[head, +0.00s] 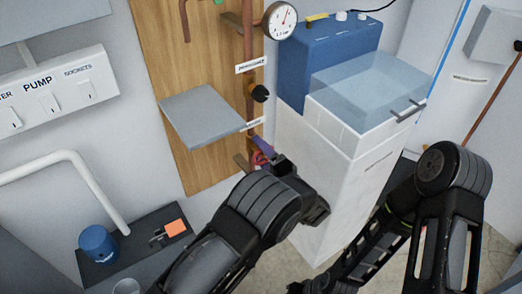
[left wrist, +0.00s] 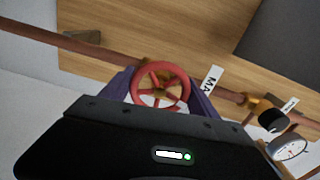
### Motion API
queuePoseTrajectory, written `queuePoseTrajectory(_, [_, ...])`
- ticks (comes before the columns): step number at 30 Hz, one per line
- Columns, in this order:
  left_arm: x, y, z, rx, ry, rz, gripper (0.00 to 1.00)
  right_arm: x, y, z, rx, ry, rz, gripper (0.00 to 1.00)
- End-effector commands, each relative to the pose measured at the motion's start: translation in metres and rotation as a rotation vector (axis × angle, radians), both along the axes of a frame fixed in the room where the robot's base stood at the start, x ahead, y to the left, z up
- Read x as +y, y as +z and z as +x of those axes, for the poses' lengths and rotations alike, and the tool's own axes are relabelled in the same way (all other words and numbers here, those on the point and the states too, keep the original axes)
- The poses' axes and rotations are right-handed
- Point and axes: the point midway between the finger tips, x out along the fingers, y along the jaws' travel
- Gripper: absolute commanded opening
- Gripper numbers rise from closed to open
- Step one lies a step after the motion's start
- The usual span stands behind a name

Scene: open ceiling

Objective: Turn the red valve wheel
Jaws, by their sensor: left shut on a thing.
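The red valve wheel (left wrist: 161,88) sits on a copper pipe against the wooden board, seen whole in the left wrist view. In the head view only a small part of the wheel (head: 259,157) shows, the rest hidden by my left gripper (head: 266,151). My left gripper also shows in the left wrist view (left wrist: 160,95), with its purple fingers on either side of the wheel, shut on it. My right arm is at the right of the head view; its fingers are not clearly seen.
A grey shelf plate (head: 202,114) juts out just left of the pipe. A black knob (head: 260,93) and a pressure gauge (head: 280,20) are above the wheel. A white cabinet (head: 326,165) with a blue box (head: 322,58) stands close on the right.

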Motion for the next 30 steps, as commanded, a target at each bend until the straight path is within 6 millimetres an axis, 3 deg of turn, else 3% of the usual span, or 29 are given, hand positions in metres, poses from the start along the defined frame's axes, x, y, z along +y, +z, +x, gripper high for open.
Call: queuePoseTrajectory(30, [0.000, -0.001, -0.001, 0.518, -0.001, 0.708, 0.29, 0.000, 0.021, 0.000, 0.000, -0.001, 0.000, 0.36])
